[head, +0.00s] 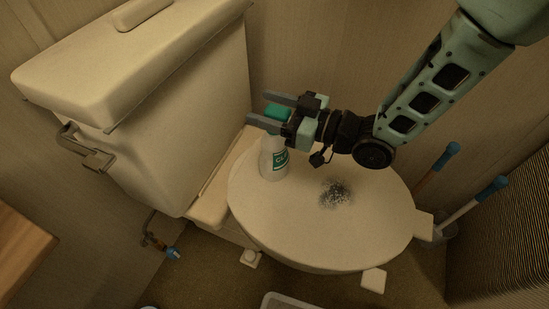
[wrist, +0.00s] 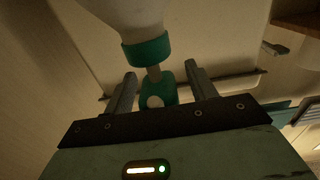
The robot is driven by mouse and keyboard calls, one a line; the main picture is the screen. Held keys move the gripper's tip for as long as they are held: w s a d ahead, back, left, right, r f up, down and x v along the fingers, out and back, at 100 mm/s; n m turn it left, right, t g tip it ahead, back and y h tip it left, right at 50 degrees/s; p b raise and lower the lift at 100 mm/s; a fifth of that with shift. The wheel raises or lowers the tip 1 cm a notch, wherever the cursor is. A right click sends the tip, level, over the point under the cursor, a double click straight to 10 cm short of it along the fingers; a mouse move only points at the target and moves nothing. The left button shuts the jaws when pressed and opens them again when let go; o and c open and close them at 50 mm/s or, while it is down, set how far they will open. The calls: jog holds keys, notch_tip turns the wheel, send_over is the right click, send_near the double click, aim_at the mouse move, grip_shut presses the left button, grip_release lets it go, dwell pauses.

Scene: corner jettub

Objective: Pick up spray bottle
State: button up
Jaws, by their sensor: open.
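The spray bottle (head: 272,162) is white with a green head and a green label. It stands upright on the closed toilet lid (head: 300,225), close to the tank. My gripper (head: 260,109) is open at the height of the bottle's head, with its fingers pointing toward the tank. In the wrist view the bottle's green collar (wrist: 147,51) and its green head (wrist: 158,92) show, with the head between the two fingers (wrist: 160,74). I see gaps between the head and the fingers there. Part of the head is hidden by the gripper in the head view.
The toilet tank (head: 180,100) rises to the left. A dark speckled patch (head: 335,194) lies on the lid right of the bottle. Blue-handled tools (head: 450,156) stand at the right by the wall. A wooden surface (head: 18,255) is at far left. The lid's front is clear.

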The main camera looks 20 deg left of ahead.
jog(key=shift+a, duration=0.35)
grip_shut()
